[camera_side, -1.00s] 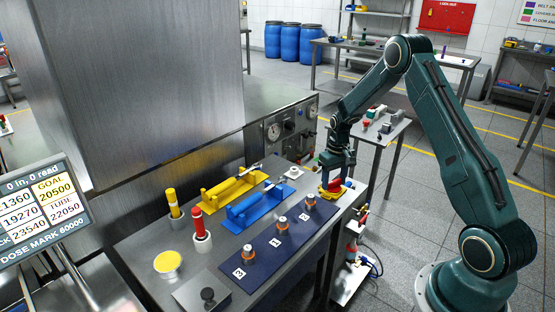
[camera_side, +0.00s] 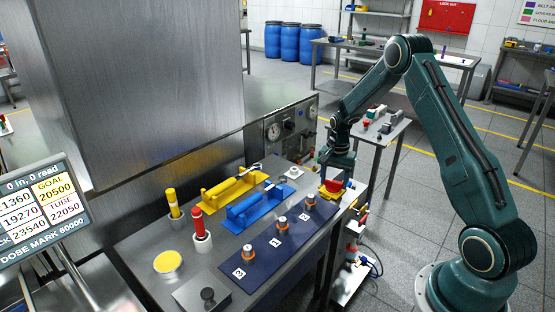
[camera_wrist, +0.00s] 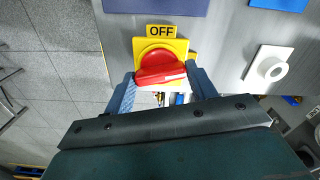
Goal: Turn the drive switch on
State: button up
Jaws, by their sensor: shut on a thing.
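The drive switch is a red rotary knob (camera_wrist: 160,66) on a yellow plate (camera_wrist: 181,46) with an "OFF" label (camera_wrist: 161,31) beside it. In the wrist view the knob's bar lies almost level, slightly tilted, with a pale mark towards its right end. My gripper (camera_wrist: 162,78) has a blue-grey finger at each end of the bar and is shut on the knob. In the side view the red knob (camera_side: 332,186) sits at the bench's right end, just below my gripper (camera_side: 334,179); the fingertips are hard to make out there.
A dark blue mat (camera_side: 262,262) with several orange-ringed pieces lies near the switch. Blue (camera_side: 256,208) and yellow (camera_side: 232,188) fixtures stand behind it. A white ring fitting (camera_wrist: 268,68) is right of the switch in the wrist view. A gauge panel (camera_side: 290,130) rises behind.

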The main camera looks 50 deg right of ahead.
aim_at(334, 181)
jog(key=shift+m, duration=1.5)
jog(key=o, duration=1)
jog(key=shift+r, duration=0.15)
notch_tip(334, 181, up, 14)
jog(key=shift+f, duration=0.2)
